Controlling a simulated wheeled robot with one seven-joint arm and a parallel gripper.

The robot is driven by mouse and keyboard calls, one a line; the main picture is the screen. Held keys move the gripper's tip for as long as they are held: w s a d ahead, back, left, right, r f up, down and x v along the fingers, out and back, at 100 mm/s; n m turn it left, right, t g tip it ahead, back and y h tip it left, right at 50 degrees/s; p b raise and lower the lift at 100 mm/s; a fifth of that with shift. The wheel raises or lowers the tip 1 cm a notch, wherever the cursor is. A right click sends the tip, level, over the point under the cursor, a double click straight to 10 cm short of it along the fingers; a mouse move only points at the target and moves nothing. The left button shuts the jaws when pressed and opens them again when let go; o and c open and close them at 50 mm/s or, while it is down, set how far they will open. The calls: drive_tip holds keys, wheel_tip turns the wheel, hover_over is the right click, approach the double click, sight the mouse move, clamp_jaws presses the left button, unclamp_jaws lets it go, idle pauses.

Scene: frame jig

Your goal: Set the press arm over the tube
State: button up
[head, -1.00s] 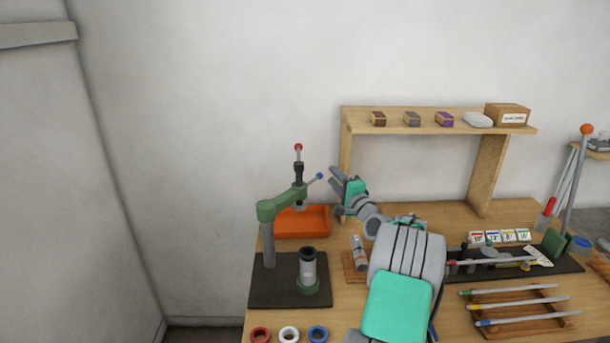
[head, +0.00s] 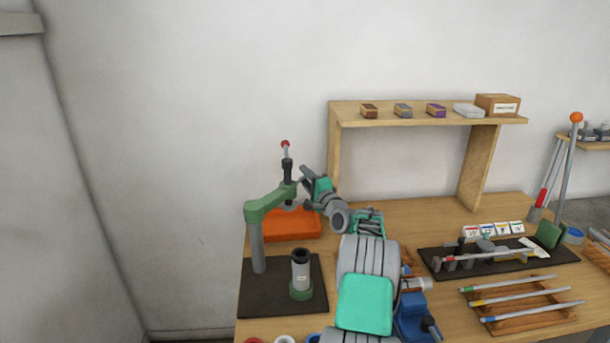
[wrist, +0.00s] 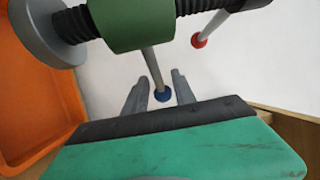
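The press has a grey column and a green press arm (head: 268,203) that reaches back and right from it, its head (head: 289,191) in front of the orange tray in the head view. The grey tube (head: 301,270) stands upright in a green holder (head: 301,292) on the dark base plate, nearer than the press head. My gripper (head: 305,178) is at the right of the press head. The head's green collar (wrist: 130,22) is just beyond.
The orange tray (head: 292,224) lies behind the press. A wooden shelf (head: 430,121) stands at the back right. A dark tool mat (head: 497,262) and a rack of rods (head: 525,300) are on the right. Coloured rings sit at the front edge.

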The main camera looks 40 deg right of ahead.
clamp_jaws()
idle(0.3)
idle(1.2)
